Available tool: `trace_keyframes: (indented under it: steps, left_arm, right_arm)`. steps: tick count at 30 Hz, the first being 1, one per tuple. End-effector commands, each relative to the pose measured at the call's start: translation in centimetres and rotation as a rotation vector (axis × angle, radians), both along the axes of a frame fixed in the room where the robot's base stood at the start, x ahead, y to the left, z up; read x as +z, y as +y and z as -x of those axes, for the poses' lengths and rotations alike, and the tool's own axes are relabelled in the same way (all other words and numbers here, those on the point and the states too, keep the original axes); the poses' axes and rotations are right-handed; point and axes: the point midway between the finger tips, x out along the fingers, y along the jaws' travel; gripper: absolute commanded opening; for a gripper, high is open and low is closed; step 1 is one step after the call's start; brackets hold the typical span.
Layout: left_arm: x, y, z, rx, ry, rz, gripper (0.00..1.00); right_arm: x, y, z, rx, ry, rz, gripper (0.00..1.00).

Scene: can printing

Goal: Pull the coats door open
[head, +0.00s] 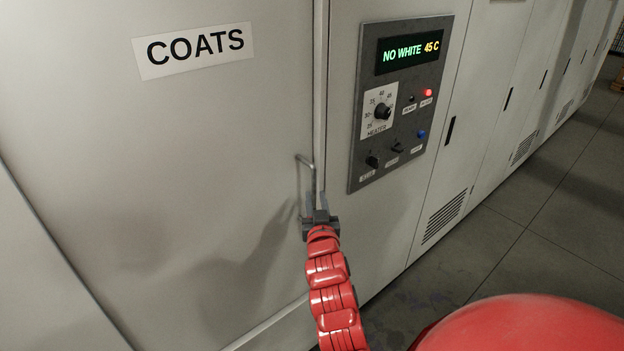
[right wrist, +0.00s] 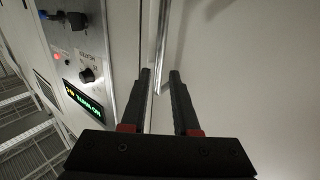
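The coats door (head: 150,130) is a large light grey panel with a "COATS" label (head: 194,50); it looks shut, with a narrow seam along its right edge. A thin metal bar handle (head: 304,162) stands near that edge. My right gripper (head: 317,202) is at the handle's lower part. In the right wrist view the handle (right wrist: 163,40) runs down between the two dark fingertips of the right gripper (right wrist: 160,75). The fingers are apart, with a gap showing beside the bar; whether either touches it I cannot tell. My left gripper is not in view.
Right of the seam is a dark control panel (head: 400,100) with knobs, a red light and a display reading "NO WHITE 45 C". More grey cabinet doors (head: 500,90) run to the right. Tiled floor (head: 540,230) lies open in front of them.

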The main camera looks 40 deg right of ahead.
Motion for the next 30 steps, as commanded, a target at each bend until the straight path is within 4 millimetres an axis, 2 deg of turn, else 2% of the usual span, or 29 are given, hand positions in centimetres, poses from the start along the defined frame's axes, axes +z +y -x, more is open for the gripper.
trace_keyframes:
  steps: [1, 3, 9, 15, 21, 30]
  left_arm:
    - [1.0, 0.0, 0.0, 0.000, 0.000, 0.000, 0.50]
    - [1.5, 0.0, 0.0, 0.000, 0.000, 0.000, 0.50]
    - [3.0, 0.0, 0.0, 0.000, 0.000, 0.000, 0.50]
    - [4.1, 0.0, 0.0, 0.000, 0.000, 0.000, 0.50]
    - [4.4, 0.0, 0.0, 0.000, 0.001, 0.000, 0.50]
    - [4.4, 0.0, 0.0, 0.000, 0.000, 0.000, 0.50]
  right_arm:
    - [0.4, -0.5, -0.8, -0.001, 0.006, -0.002, 0.29]
    - [0.5, -1.1, -1.9, -0.001, 0.003, -0.002, 0.29]
    - [0.4, -2.8, -4.9, 0.000, 0.002, -0.002, 0.29]
    - [0.3, -4.0, -7.1, -0.001, 0.000, -0.002, 0.29]
    - [0.1, -4.6, -8.2, 0.000, 0.000, -0.002, 0.29]
    - [0.0, -4.6, -8.3, 0.001, 0.000, -0.001, 0.29]
